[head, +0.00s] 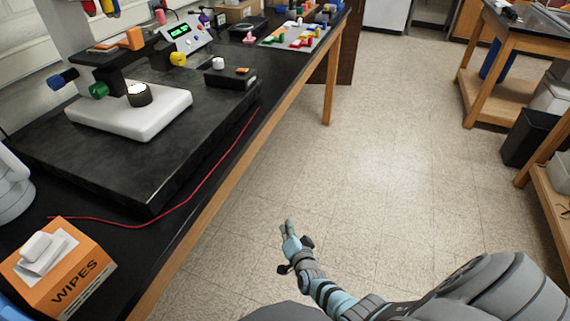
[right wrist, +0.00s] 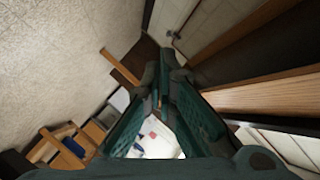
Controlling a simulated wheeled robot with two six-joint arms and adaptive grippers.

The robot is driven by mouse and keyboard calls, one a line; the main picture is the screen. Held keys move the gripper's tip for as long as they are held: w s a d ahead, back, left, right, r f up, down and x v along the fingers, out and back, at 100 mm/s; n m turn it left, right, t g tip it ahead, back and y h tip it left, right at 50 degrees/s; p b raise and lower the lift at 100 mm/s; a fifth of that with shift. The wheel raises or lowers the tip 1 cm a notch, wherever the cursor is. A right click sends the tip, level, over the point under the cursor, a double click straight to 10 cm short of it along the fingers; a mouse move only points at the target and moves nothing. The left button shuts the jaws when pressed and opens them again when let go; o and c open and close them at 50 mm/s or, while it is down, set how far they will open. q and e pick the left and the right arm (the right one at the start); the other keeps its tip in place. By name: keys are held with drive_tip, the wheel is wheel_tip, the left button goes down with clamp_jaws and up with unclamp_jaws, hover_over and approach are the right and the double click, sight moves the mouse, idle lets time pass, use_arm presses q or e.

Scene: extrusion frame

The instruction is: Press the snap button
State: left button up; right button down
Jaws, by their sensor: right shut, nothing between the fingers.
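A small black box (head: 231,77) stands on a raised black slab on the bench. It carries a round white button (head: 218,63) and an orange button (head: 242,70). I cannot read any label on them, so which one is the snap button is unclear. Left of it is a microscope-like device with a white base (head: 130,112). My right gripper (head: 289,226) is shut and empty, over the floor to the right of the bench, well apart from the box. Its fingers also show in the right wrist view (right wrist: 163,75). My left gripper is out of view.
An orange wipes box (head: 82,262) stands at the bench's near end. A red cable (head: 195,192) runs along the bench edge. A console with a green display (head: 182,32) and a tray of coloured parts (head: 297,38) are farther back. The floor beside the bench is clear.

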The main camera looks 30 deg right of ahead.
drive_tip(key=s+a+f+n+g+y, duration=0.1)
drive_tip(key=s+f+n+g, duration=0.2)
drive_tip(key=s+f, duration=0.5)
drive_tip(key=s+a+f+n+g+y, duration=0.1)
drive_tip(key=s+f+n+g, duration=0.3)
drive_tip(key=s, duration=0.8)
drive_tip(key=s+a+f+n+g+y, duration=0.1)
drive_tip(key=s+a+f+n+g, duration=0.15)
drive_tip(key=s+f, duration=0.6)
drive_tip(key=s+d+f+n+g, duration=0.1)
drive_tip(key=s+n+g, duration=0.2)
drive_tip(key=s, duration=1.2)
drive_tip(key=shift+s+d+n, duration=0.2)
drive_tip(key=shift+n, duration=0.25)
